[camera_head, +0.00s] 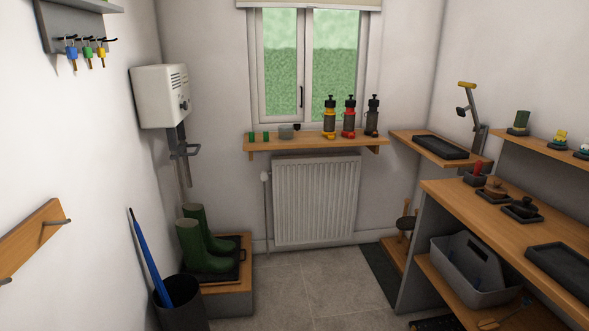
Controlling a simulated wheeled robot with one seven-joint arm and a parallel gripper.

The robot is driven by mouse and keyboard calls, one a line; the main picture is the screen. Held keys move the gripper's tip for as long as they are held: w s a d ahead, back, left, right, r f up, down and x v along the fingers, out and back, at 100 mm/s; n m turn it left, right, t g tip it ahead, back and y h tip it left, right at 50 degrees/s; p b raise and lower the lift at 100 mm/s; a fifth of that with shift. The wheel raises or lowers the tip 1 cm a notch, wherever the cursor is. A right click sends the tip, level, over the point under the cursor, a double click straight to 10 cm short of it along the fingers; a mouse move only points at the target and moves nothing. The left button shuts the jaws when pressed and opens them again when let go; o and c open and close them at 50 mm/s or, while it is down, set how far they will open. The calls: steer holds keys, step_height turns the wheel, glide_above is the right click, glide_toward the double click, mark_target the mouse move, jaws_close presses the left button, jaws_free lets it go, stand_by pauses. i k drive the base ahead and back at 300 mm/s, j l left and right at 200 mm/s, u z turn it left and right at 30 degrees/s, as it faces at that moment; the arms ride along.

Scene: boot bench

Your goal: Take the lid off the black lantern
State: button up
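Three lantern-like things stand in a row on the wooden shelf (290,143) below the window. The black lantern (372,118) is the rightmost, upright, with a dark body and a black knobbed top that appears to be in place. To its left stand a red one (349,118) and a yellow one (329,118) of like shape. They are small in this view, so the seam of the lid cannot be made out. My gripper is not in view.
A wooden shelf with a black tray (440,148) adjoins at the right. A radiator (315,200) hangs under the window shelf. A workbench (540,235) stands at right. Green boots (203,245) and a dark bin (180,305) stand at left. The middle floor (310,280) is clear.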

mark_target(373, 102)
steer(key=i+j, duration=0.1)
steer(key=i, duration=3.7)
steer(key=l+z, duration=0.05)
steer(key=l, duration=0.05)
